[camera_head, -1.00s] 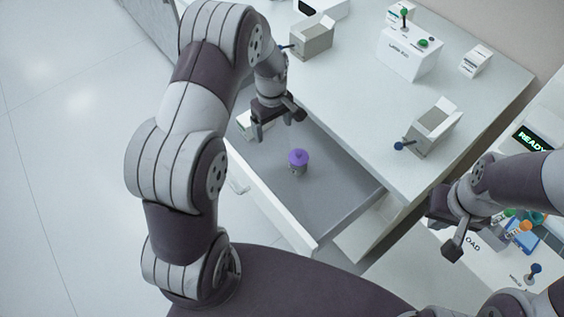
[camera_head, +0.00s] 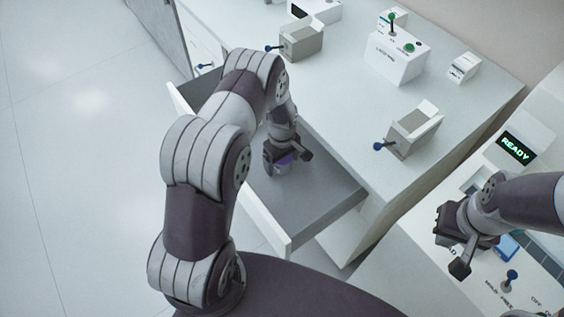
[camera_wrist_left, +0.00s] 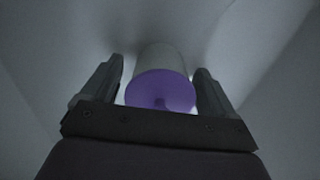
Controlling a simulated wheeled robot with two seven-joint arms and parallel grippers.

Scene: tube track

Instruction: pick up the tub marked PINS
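A small tub with a purple lid stands in the open drawer; in the head view only a bit of its purple lid (camera_head: 284,160) shows beneath my left gripper (camera_head: 287,167). In the left wrist view the tub (camera_wrist_left: 160,88) has a pale body and sits between the two fingers of my left gripper (camera_wrist_left: 160,95). The fingers are spread, with a small gap on each side of the tub. No marking on the tub is readable. My right gripper (camera_head: 455,254) is over the right-hand bench, away from the drawer; its fingers are partly hidden.
The drawer (camera_head: 322,202) is pulled out, with a white front wall (camera_head: 262,218). Its floor right of the tub is clear. The countertop (camera_head: 350,110) above holds grey boxes with blue levers (camera_head: 301,42) and a white box with a green button (camera_head: 398,60). A READY display (camera_head: 516,147) stands right.

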